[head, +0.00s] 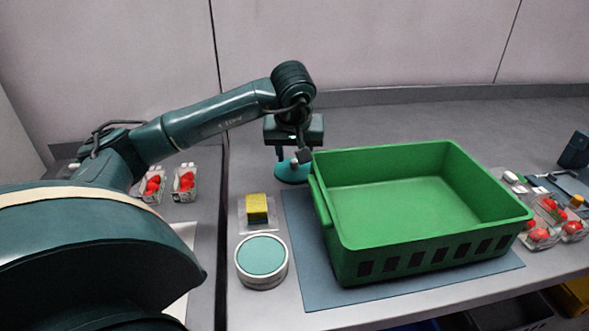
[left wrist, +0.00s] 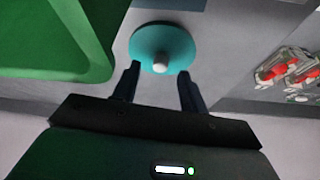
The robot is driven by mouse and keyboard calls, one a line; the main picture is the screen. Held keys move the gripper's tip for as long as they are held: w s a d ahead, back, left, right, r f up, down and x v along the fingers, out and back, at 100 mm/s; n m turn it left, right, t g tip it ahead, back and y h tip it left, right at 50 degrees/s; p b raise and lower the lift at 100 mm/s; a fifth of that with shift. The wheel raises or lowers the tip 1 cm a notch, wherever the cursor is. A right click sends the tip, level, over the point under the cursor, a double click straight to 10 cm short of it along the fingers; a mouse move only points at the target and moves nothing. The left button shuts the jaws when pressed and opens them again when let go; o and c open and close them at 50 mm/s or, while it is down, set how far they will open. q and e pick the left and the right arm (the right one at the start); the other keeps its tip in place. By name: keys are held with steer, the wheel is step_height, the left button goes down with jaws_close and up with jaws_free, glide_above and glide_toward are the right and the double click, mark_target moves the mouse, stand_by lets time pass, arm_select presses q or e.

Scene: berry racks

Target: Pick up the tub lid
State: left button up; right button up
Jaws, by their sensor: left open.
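The tub lid is a teal disc with a pale knob. In the head view the lid (head: 291,174) lies on the table left of the green crate, partly hidden by my left gripper (head: 296,155). In the left wrist view the lid (left wrist: 176,41) shows whole, with its knob just beyond and between the fingertips. My left gripper (left wrist: 158,75) is open and empty, pointing at the lid from above. A round pale tub (head: 262,283) with a teal top stands nearer the front. My right gripper is not in view.
The green crate (head: 340,235) stands empty on a blue-grey mat (head: 305,275), close right of my left gripper. A yellow sponge (head: 257,204) lies in front of the lid. Strawberry punnets stand at left (head: 185,183) and right (head: 540,232). The table behind the crate is clear.

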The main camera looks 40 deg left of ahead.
arm_select(q)
steer(key=shift+x, duration=1.05)
jaws_close()
